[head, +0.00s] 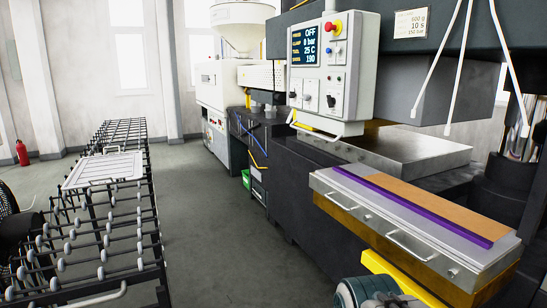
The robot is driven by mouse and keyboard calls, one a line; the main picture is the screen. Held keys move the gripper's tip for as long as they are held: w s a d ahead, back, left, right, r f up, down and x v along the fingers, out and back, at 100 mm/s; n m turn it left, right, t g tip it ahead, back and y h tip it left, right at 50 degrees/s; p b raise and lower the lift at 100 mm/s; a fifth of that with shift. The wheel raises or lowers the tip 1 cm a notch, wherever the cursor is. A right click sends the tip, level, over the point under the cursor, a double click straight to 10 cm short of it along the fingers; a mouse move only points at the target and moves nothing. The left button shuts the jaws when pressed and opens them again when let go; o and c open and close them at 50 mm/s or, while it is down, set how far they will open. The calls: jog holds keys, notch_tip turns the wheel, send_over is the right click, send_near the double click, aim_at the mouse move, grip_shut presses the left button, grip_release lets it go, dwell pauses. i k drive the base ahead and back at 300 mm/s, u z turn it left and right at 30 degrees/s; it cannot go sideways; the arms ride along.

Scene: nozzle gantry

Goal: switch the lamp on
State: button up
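A light grey control panel (334,68) hangs on the machine at upper centre. Its dark display (310,49) shows OFF on the top line, then 0 bar, 25 C and 190. A red mushroom button on a yellow base (333,28) sits at its upper right, above a blue button (329,48). I cannot pick out a lamp. A rounded grey-green part (375,292), probably of my arm, shows at the bottom edge. My gripper is not in view.
A metal-topped block (385,262) with handles, carrying a purple-edged brown slab (440,204), stands at the right. A roller rack (105,210) with a white frame on it stands left. The grey floor (215,230) between is clear. A red extinguisher (22,152) stands far left.

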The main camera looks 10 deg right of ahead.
aim_at(330, 101)
jog(key=z, duration=0.1)
jog(key=i, duration=1.7)
jog(key=z, duration=0.25)
